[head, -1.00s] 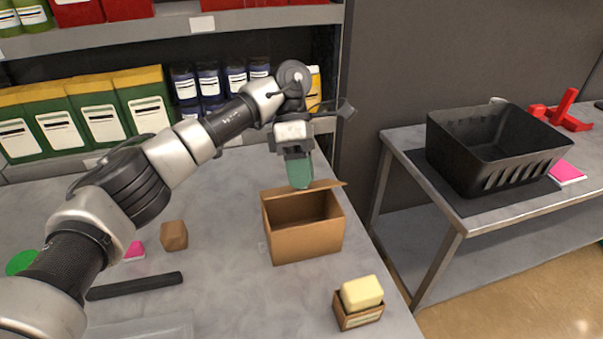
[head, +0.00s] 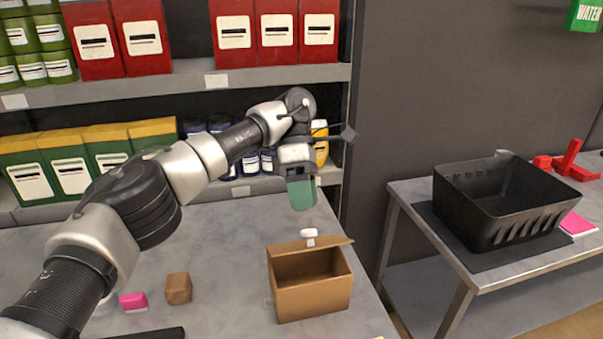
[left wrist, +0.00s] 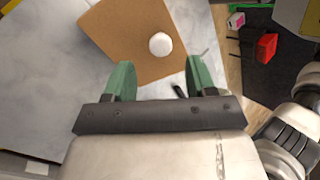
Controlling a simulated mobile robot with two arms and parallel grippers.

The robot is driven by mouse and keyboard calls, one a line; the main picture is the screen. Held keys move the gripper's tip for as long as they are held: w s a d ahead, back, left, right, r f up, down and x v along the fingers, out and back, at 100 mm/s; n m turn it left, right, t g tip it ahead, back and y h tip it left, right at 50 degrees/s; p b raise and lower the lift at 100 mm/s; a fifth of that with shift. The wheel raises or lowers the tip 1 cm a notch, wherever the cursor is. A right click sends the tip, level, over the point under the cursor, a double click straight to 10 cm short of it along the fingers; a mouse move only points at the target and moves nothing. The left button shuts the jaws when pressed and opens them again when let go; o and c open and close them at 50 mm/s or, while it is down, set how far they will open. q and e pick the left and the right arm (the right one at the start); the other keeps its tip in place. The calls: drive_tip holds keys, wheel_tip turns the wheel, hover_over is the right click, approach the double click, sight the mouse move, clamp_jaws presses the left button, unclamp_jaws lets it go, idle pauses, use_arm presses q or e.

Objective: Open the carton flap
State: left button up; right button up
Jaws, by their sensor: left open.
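The brown carton (head: 312,299) stands on the grey table in the head view, and its inside shows. Its flap (head: 331,244) is raised at the far upper edge and seen nearly edge-on. A white knob (head: 309,236) sits on the flap's far side. My left gripper (head: 301,195) is above and behind the flap, apart from it. In the left wrist view the open green fingers of the left gripper (left wrist: 160,78) hold nothing. The brown flap (left wrist: 125,35) and its white knob (left wrist: 160,45) lie beyond them. My right gripper is not in view.
A small brown block (head: 178,289) and a pink block (head: 133,302) lie left of the carton. Shelves with red boxes (head: 276,32) and green-yellow boxes (head: 66,170) stand behind. A black basket (head: 500,205) is on the side table at right. The table left of the carton has free room.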

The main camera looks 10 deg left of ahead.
use_arm(q)
drive_tip(key=shift+p+v, duration=1.55)
drive_tip(key=shift+v, duration=0.85)
